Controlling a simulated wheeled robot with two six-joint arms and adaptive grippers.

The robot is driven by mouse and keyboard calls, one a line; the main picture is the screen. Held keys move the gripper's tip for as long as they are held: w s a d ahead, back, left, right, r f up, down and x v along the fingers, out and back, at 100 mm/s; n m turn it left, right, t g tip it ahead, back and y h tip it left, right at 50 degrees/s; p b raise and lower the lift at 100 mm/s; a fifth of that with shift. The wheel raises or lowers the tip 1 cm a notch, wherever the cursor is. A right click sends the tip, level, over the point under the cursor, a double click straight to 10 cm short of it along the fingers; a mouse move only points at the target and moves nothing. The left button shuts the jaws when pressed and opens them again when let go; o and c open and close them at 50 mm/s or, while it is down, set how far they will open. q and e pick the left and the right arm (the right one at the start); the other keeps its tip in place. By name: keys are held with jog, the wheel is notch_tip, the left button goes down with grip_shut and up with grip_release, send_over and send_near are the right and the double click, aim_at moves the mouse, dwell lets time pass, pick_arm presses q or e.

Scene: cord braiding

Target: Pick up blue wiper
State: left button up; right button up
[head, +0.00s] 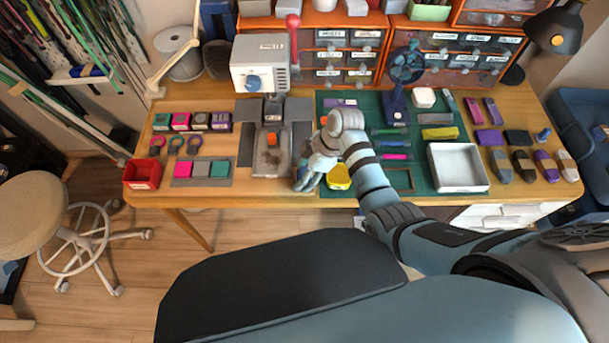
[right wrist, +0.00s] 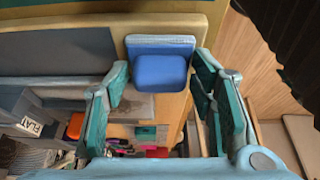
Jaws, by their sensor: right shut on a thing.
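My right gripper (head: 306,181) is at the front edge of the table, just right of the grey metal tray (head: 268,170) and left of a yellow bowl-like piece (head: 339,177). My left gripper is not in view.
An orange block (head: 271,139) lies in the metal tray. A red bin (head: 142,174) stands at the table's left end. A white tray (head: 458,186) and a blue fan (head: 400,105) are to the right. Grey, black, purple and white pieces lie at the right end.

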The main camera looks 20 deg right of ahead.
notch_tip(320, 180, up, 20)
jog(key=p, duration=0.6)
jog(key=shift+p, duration=0.35)
